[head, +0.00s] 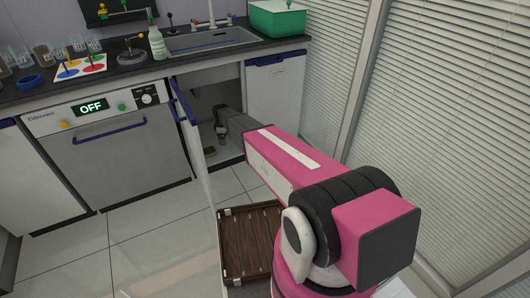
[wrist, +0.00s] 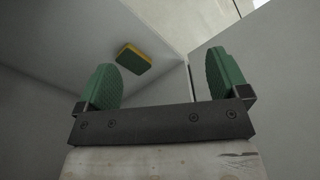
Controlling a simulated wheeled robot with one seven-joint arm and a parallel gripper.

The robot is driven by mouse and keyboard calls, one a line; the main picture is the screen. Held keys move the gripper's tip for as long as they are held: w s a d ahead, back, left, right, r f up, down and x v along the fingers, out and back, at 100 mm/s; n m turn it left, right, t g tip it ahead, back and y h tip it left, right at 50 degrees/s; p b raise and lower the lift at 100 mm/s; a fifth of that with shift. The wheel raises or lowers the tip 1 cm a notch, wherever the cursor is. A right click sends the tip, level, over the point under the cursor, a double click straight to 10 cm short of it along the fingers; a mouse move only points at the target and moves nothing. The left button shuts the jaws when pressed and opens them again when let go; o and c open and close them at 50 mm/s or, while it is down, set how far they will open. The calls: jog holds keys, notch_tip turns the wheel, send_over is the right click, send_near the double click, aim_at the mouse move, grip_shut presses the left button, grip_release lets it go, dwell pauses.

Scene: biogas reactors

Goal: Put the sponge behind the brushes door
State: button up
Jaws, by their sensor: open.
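The sponge (head: 209,151), green and yellow, lies on the floor of the open cabinet (head: 229,148) under the sink. It also shows in the wrist view (wrist: 134,58), apart from both fingers. My gripper (head: 221,130) is inside this cabinet, near the sponge; the wrist view shows its green fingers (wrist: 163,62) wide apart with nothing between them. The cabinet's white door (head: 194,140) with a blue handle stands open at the left. A closed door (head: 273,92) to the right bears a small label that I cannot read. Which door is the brushes door I cannot tell.
A dishwasher (head: 125,140) reading OFF is left of the open door. The counter above holds a sink (head: 210,40), a bottle (head: 157,43) and a green box (head: 277,18). A brown slatted tray (head: 247,240) is beside my arm. Tiled floor is clear at the lower left.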

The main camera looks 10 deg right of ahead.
jog(key=s+d+r+m, duration=0.5)
jog(key=s+r, duration=0.1)
jog(key=s, duration=0.6)
jog(key=s+d+r+m, duration=0.4)
jog(key=s+d+r, duration=0.2)
jog(key=s, duration=0.7)
jog(key=s+d+r+m, duration=0.5)
jog(key=s+d+r, duration=0.1)
jog(key=s, duration=0.6)
jog(key=shift+s+r+m, duration=0.25)
jog(key=shift+s+m, duration=0.05)
jog(key=shift+s, duration=0.1)
